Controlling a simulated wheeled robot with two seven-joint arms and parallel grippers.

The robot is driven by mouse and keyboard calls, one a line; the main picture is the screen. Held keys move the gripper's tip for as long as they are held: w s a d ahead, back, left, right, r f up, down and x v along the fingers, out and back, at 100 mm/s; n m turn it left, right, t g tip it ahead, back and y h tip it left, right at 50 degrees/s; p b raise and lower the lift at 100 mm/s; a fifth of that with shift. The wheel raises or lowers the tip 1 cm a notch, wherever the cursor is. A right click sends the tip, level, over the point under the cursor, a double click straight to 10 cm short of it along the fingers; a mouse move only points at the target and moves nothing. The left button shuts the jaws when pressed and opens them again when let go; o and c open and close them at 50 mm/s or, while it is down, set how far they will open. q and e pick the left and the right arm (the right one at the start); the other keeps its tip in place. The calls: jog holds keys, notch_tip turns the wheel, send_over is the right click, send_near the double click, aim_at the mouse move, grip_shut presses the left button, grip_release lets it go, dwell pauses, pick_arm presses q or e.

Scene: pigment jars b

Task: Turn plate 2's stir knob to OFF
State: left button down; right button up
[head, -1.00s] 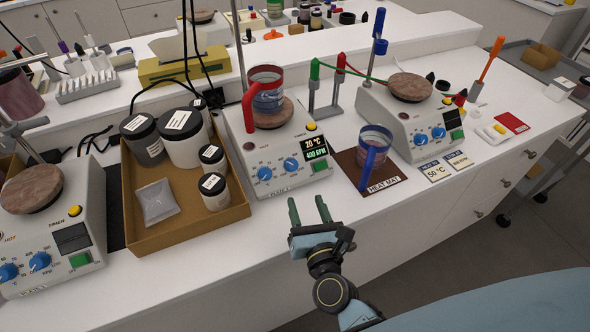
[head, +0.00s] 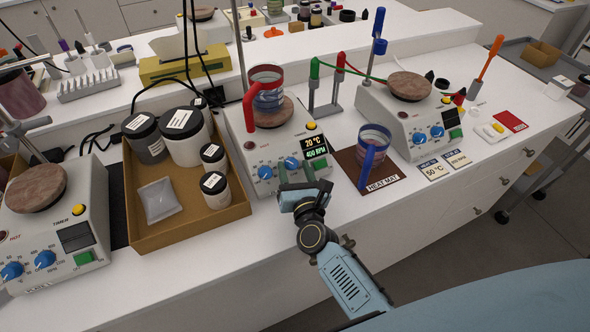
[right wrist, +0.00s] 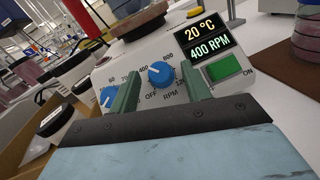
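The middle hot plate (head: 248,150) has a lit display (head: 314,146) reading 20 °C and 400 RPM; I take it as plate 2, though I cannot read a plate number. Its blue stir knob (head: 291,162) is the right one of two; in the right wrist view the stir knob (right wrist: 161,74) has its white mark up and left, towards 400, with OFF at lower left. My right gripper (head: 295,173) is at the plate's front. In the right wrist view its green fingers (right wrist: 160,80) are apart, one each side of the knob; contact is unclear. My left gripper is not in view.
The left knob (right wrist: 109,97) is close to the left finger, and a green switch (right wrist: 224,67) is right of the right finger. A red-handled beaker (head: 266,92) stands on the plate. A jar tray (head: 150,236) is left; a heat mat (head: 384,187) with a blue-handled beaker is right.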

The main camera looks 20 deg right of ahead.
jog(key=c, duration=0.9)
jog(key=shift+f+n, duration=0.1)
jog(key=shift+n, duration=0.2)
